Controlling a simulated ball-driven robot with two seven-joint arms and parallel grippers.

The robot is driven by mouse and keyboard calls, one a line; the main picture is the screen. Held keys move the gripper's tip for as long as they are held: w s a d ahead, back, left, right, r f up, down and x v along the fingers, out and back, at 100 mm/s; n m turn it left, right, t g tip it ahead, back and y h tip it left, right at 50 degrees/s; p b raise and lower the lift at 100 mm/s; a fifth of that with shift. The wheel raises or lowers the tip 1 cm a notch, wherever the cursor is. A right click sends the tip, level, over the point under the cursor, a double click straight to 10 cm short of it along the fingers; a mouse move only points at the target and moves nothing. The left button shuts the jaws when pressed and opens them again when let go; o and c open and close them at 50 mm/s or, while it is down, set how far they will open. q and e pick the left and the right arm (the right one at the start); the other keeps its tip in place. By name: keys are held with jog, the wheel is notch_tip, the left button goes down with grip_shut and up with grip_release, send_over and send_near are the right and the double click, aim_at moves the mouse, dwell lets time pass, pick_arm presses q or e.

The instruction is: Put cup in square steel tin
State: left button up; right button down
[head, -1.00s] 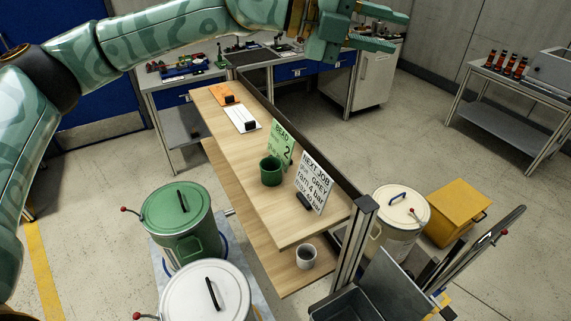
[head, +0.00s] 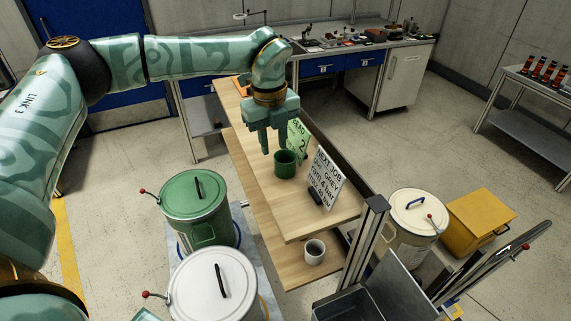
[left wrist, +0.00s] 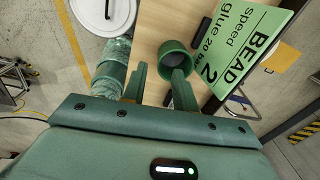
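A green cup (head: 285,163) stands upright on the wooden upper shelf, in front of a green sign. It also shows in the left wrist view (left wrist: 176,54). A pale grey cup (head: 315,251) stands on the lower shelf. An open square grey metal box (head: 352,303), which looks like the steel tin, is at the bottom edge of the head view, partly cut off. My left gripper (head: 275,148) points down just beyond and left of the green cup. Its fingers (left wrist: 158,84) are apart and empty, one overlapping the cup in the wrist view. My right gripper is not in view.
A white sign (head: 326,180) stands right of the green cup. A green drum (head: 197,208) and a white drum (head: 212,290) stand left of the shelves. A cream drum (head: 418,214) and a yellow box (head: 481,221) are at the right. A metal post (head: 367,240) rises near the shelf end.

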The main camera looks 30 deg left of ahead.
aim_at(275, 160)
pick_arm(q)
jog(key=f+p, duration=0.1)
jog(key=f, duration=0.6)
jog(key=shift+d, duration=0.2)
grip_shut()
